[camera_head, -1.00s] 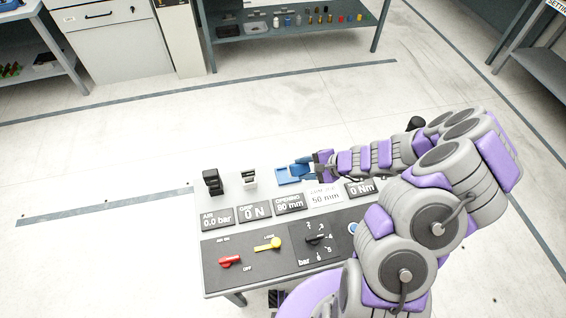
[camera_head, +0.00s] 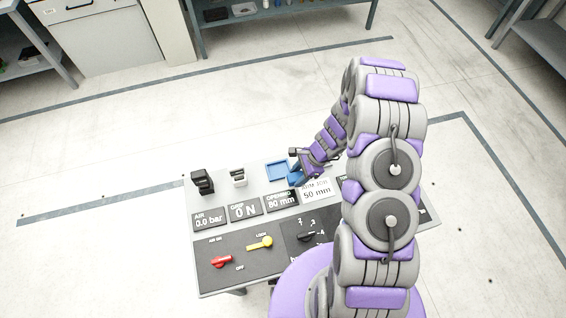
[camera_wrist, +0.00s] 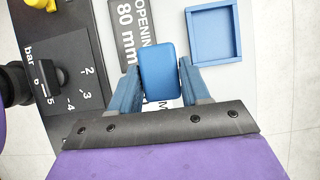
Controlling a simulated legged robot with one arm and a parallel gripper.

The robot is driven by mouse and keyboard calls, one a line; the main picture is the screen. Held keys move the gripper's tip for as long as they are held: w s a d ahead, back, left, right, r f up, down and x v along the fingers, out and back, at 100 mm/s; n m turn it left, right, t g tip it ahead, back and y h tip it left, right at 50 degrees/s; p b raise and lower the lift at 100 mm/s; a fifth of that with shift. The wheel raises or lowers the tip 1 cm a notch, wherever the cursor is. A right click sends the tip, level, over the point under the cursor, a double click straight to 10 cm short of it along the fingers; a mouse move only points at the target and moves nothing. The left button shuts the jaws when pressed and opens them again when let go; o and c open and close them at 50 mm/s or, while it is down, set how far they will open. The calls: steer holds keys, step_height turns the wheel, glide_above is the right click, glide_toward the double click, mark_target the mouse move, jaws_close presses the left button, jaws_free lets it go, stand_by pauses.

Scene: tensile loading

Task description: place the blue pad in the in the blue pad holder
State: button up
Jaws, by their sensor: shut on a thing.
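The blue pad (camera_wrist: 163,72) is a rounded block between the two blue fingers of my gripper (camera_wrist: 160,80) in the wrist view. My gripper is shut on it. In the head view my gripper (camera_head: 295,172) is over the back of the console, and the pad is hard to tell from the fingers there. The blue pad holder (camera_wrist: 214,34) is a square tray with a raised rim, just right of the pad and apart from it in the wrist view. In the head view the holder (camera_head: 276,163) lies on the console's back edge, just left of and behind my gripper.
The console (camera_head: 262,196) carries display plates, such as the opening plate (camera_head: 281,200), and a dark panel with a red lever (camera_head: 222,261) and a yellow lever (camera_head: 260,243). A black block (camera_head: 202,182) and a white-and-black block (camera_head: 239,177) stand left of the holder.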

steer(key=w+a, duration=0.4)
steer(key=w, duration=0.1)
steer(key=w+a+f, duration=0.1)
steer(key=w+a, duration=0.1)
steer(key=shift+w+a, duration=0.15)
steer(key=shift+a, duration=0.05)
steer(key=shift+w+d+r, duration=0.1)
steer(key=shift+w+d, duration=0.15)
steer(key=shift+d, duration=0.15)
steer(key=shift+s+d+f, duration=0.1)
steer(key=shift+d+f, duration=0.15)
steer(key=shift+f, duration=0.35)
steer(key=shift+d+f, duration=0.2)
steer(key=shift+f, duration=0.8)
steer(key=shift+c, duration=0.3)
steer(key=shift+s+a+f, duration=0.1)
steer(key=shift+a, duration=0.4)
steer(key=c, duration=0.3)
steer(key=o, duration=0.8)
steer(key=shift+a, duration=0.1)
steer(key=shift+o, duration=1.1)
steer(key=shift+f+b, duration=0.15)
steer(key=shift+b, duration=0.15)
steer(key=shift+o, duration=1.4)
steer(key=shift+w, duration=0.2)
